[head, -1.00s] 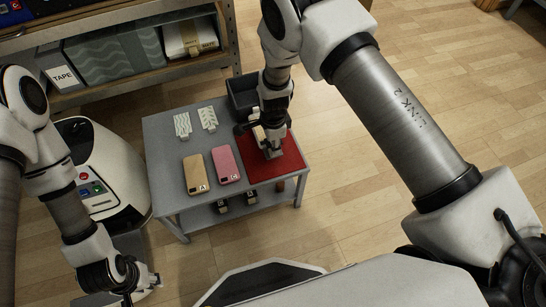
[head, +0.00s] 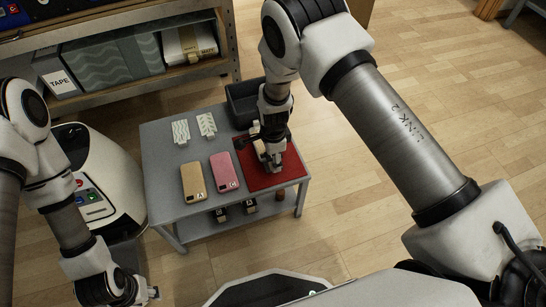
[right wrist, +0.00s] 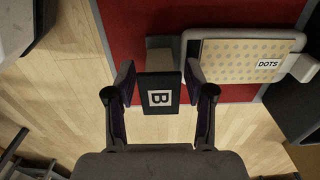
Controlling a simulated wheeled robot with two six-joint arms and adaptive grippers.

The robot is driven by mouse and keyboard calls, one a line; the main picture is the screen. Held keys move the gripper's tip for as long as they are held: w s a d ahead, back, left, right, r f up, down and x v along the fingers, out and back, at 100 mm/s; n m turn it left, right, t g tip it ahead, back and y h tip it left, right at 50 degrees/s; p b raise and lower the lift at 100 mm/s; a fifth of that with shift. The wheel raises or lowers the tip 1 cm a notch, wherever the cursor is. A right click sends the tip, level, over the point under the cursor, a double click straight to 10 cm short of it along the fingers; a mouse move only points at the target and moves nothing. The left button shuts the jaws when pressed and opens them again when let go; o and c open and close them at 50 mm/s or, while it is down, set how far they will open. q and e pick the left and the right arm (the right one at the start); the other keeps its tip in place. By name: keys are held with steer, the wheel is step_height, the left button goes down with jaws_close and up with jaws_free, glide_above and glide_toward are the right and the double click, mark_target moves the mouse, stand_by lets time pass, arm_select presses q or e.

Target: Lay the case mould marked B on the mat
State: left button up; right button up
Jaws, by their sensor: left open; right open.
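The case mould marked B (right wrist: 160,98) shows in the right wrist view as a black tab with a white B label, with a grey-brown block behind it. My right gripper (right wrist: 160,82) is open, one finger on each side of the tab with small gaps. The red mat (right wrist: 125,30) is behind; I cannot tell whether the mould rests on it. In the head view the right gripper (head: 272,163) is over the mat (head: 285,178) and largely hides the mould. My left gripper (head: 150,294) is open and empty at lower left, away from the table.
A cream dotted panel marked DOTS (right wrist: 235,60) in a white frame lies beside the mould. A gold case (head: 194,181), a pink case (head: 223,171) and patterned sheets (head: 206,124) are on the grey table (head: 160,160). A dark bin (head: 240,100) stands behind. Labelled black pieces (head: 220,214) are on the lower shelf.

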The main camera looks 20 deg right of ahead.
step_height(320, 180, up, 12)
steer(key=p, duration=0.4)
steer(key=s+d+f+n, duration=0.6)
steer(key=s+d+f, duration=0.15)
steer(key=s, duration=0.35)
steer(key=s+d+f+n, duration=0.2)
steer(key=s+n, duration=0.9)
steer(key=s, duration=0.5)
steer(key=shift+s+d+f, duration=0.15)
steer(key=shift+s+f, duration=0.1)
steer(key=shift+s, duration=0.15)
